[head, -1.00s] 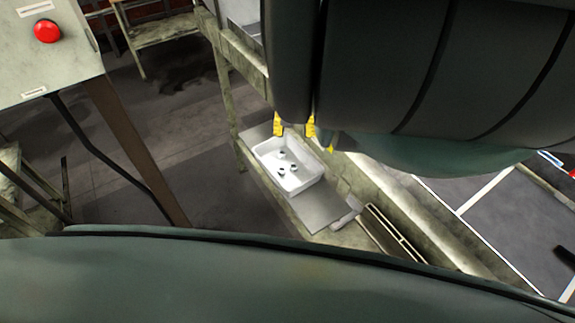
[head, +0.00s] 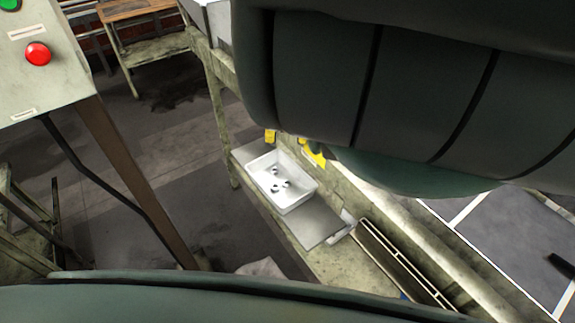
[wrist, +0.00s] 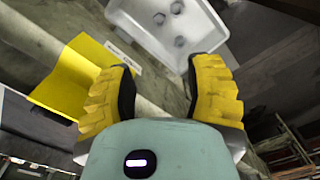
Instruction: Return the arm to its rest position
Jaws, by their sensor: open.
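My gripper (wrist: 160,85) is open and empty in the wrist view, its two yellow fingers spread apart. In the head view my arm fills the upper right and hides most of the gripper; only yellow bits show below the arm. A white tray (head: 304,202) with several small dark metal parts (head: 279,186) stands on a grey plate on the bench, just below the gripper in the picture. In the wrist view the tray (wrist: 215,45) lies beyond the fingertips, apart from them.
A control box with a red button (head: 38,53) stands at the left on a brown post (head: 130,170). A wooden-topped table (head: 135,9) is at the back. A yellow angled piece (wrist: 75,80) is close beside the left finger in the wrist view. Open floor lies left of the bench.

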